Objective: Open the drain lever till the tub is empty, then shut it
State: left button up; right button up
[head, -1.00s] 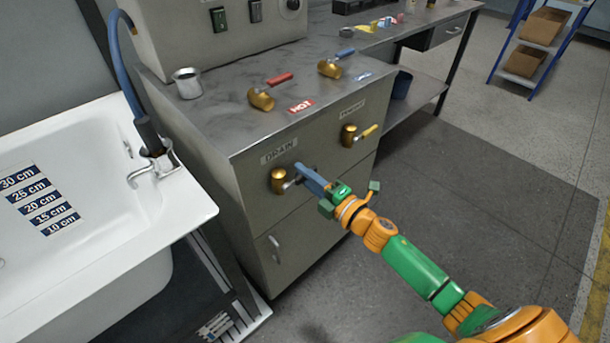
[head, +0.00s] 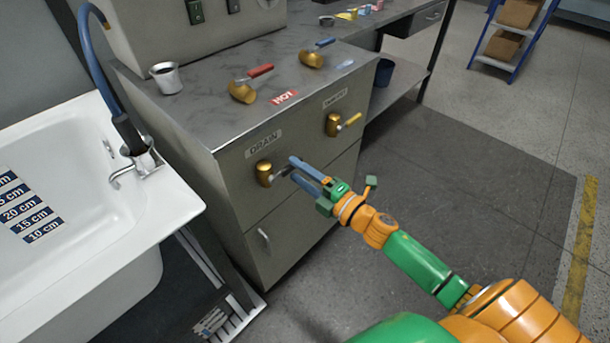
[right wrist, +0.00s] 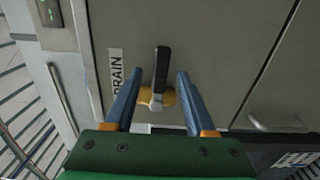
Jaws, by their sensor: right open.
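The drain lever is a brass valve (head: 264,173) under the DRAIN label on the cabinet front, with a handle sticking out to the right. In the right wrist view its black-ended handle (right wrist: 161,70) lies between my right gripper's blue fingers (right wrist: 156,82), with a gap on each side. In the head view my right gripper (head: 292,169) is open at the handle. The white tub (head: 180,212) is at the left with depth marks from 10 cm up. I cannot make out a water level. My left gripper is not in view.
A HOT valve with a red handle (head: 260,71) and a blue-handled valve (head: 325,42) stand on the counter. A yellow-handled valve (head: 350,120) is right of the drain valve. A metal cup (head: 166,78) is on the counter.

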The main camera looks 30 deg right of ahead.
jog(key=v, duration=0.4)
